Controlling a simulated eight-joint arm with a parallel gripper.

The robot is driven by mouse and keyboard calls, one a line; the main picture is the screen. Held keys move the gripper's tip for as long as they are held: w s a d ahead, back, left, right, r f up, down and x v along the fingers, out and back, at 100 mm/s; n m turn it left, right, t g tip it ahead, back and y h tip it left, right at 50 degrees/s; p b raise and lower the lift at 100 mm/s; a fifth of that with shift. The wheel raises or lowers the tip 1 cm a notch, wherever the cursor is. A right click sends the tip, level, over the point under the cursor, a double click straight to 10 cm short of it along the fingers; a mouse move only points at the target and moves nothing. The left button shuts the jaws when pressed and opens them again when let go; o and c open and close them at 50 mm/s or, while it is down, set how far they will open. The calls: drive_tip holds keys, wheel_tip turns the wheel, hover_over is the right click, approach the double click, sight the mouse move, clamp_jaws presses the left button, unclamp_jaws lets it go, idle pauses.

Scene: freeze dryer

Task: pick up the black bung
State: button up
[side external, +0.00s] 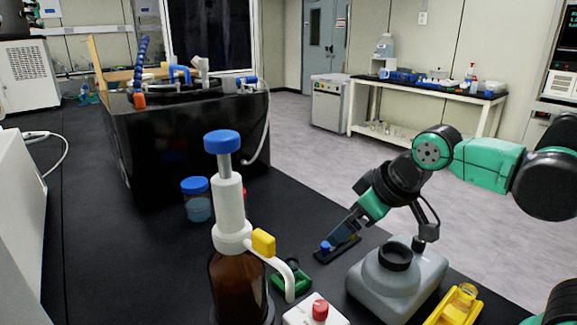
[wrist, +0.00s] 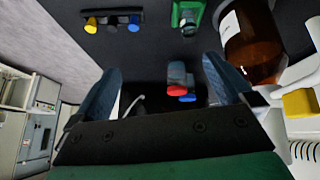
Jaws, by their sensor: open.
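The black bung (wrist: 112,28) appears as a small dark shape between a yellow bung (wrist: 91,25) and a blue bung (wrist: 134,24) at the upper left of the wrist view. They sit on a small dark rack (wrist: 101,13). In the side external view the rack (side external: 347,249) lies on the black bench; its blue bung (side external: 326,246) shows, while the black one cannot be made out there. My gripper (side external: 337,236) is tilted down close over the rack. In the wrist view its blue fingers (wrist: 160,76) stand wide apart with nothing held between them.
A green holder (side external: 292,276) lies left of the rack. A brown dispenser bottle (side external: 237,284) stands further left. A grey container (side external: 384,287) with a black cap stands right of the rack, close to my arm. A red-button box (side external: 315,313) is in front. Bench behind the rack is clear.

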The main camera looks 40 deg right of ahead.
drive_tip(key=shift+s+d+f+m, duration=0.1)
drive_tip(key=shift+s+f+m, duration=0.2)
drive_tip(key=shift+f+m, duration=0.45)
drive_tip(key=c, duration=0.3)
drive_tip(key=shift+f+m+t, duration=0.1)
drive_tip(key=shift+m+t, duration=0.15)
drive_tip(key=shift+t, duration=0.05)
drive_tip(key=shift+c, duration=1.3)
drive_tip(key=w+d+f+m+g, duration=0.2)
drive_tip(key=w+d+m, duration=0.1)
drive_tip(key=w+d+f+m+g, duration=0.2)
drive_tip(key=w+d+m, duration=0.1)
drive_tip(key=w, duration=0.1)
drive_tip(key=w+d+f+m+g, duration=0.2)
drive_tip(key=w+d+g, duration=0.1)
drive_tip(key=shift+w+d+f+m, duration=0.2)
drive_tip(key=shift+w+m, duration=0.1)
drive_tip(key=shift+m, duration=0.1)
drive_tip(key=shift+d+f, duration=0.1)
drive_tip(key=shift+f, duration=2.85)
